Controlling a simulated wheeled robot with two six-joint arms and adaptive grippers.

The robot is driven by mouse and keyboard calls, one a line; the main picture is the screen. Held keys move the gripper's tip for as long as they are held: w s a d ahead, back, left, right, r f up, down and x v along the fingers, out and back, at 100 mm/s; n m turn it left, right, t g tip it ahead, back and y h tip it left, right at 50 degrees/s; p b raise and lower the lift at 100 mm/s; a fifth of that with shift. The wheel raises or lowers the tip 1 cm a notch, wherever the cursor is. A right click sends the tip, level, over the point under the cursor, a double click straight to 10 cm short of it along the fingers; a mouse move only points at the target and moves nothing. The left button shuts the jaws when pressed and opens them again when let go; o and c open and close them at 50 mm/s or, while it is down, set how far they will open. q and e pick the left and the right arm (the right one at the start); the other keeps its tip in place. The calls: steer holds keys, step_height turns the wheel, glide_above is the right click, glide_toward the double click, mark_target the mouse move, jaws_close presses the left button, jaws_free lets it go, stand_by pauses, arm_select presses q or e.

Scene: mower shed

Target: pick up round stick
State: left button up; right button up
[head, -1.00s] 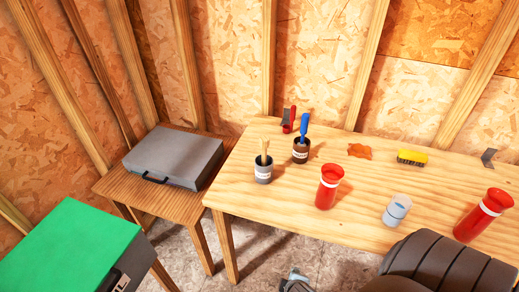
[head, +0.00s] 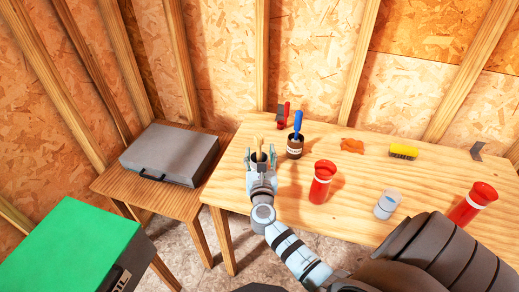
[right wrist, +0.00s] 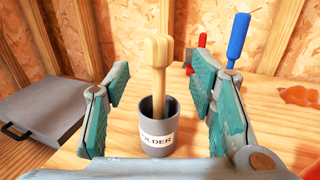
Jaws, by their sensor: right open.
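The round stick (right wrist: 158,70) is pale wood with a wider, blocky top and stands upright in a grey holder cup (right wrist: 156,138) with a white label. In the head view the stick (head: 258,143) shows just above my right gripper (head: 260,158). My right gripper is open, with its teal-padded fingers (right wrist: 159,88) on either side of the stick and apart from it. The cup's lower part is hidden by my gripper in the head view. My left gripper is not in view.
A brown cup (head: 294,152) with a blue-handled tool stands close to the right, with a red-handled tool (head: 283,117) behind it. A red container (head: 321,182) and a white-grey cup (head: 387,204) stand farther right. A grey case (head: 172,155) lies on the left table.

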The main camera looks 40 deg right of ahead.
mark_target(259, 145)
steer(key=b+x, duration=0.1)
steer(key=x, duration=0.5)
steer(key=shift+w+d+f, duration=0.1)
steer(key=shift+w+f, duration=0.05)
steer(key=shift+w, duration=0.05)
jaws_close()
